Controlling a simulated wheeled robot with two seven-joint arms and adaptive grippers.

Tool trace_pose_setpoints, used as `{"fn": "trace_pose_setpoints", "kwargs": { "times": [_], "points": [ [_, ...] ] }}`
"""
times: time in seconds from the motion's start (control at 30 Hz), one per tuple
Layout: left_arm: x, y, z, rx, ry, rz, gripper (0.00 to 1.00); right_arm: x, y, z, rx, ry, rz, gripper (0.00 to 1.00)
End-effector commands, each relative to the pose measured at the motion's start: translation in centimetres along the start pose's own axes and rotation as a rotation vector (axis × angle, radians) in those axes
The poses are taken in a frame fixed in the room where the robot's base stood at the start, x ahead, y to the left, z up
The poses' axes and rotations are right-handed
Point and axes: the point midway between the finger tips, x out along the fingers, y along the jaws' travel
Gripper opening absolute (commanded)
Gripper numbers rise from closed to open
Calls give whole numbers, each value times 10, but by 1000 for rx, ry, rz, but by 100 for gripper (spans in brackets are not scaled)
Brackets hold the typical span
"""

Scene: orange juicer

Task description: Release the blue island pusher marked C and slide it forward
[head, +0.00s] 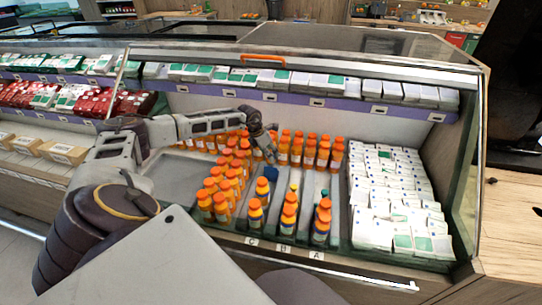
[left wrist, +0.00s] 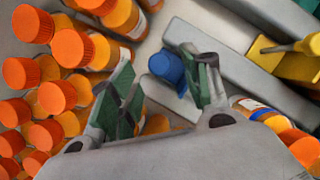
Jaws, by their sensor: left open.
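The blue pusher (head: 271,173) stands in the lane behind the label C (head: 252,240), behind a short row of orange-capped bottles (head: 262,187). In the left wrist view its blue knob (left wrist: 166,66) shows between the fingers, near the right finger. My left gripper (head: 268,153) is open above and behind the pusher, pointing down. In the left wrist view my left gripper (left wrist: 160,88) has its green-padded fingers spread apart, with no grip on the knob. I cannot tell whether the right finger touches it. My right gripper is not in view.
Several orange-capped bottles (head: 222,185) crowd left of lane C, and more (head: 309,152) stand behind. A yellow pusher (left wrist: 290,62) stands in the neighbouring lane B. White cartons (head: 385,205) fill the right side. A shelf (head: 300,100) runs above the back.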

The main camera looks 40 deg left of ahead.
Motion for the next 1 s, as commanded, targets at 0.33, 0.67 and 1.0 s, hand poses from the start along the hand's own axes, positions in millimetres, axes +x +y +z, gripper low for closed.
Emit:
{"fn": "trace_pose_setpoints", "kwargs": {
  "times": [0.33,0.67,1.0],
  "points": [
    [24,0,0,1,0,0,48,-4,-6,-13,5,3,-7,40],
    [26,0,0,1,0,0,48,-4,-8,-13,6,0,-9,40],
    [26,0,0,1,0,0,5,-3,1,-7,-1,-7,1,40]
  ]
}}
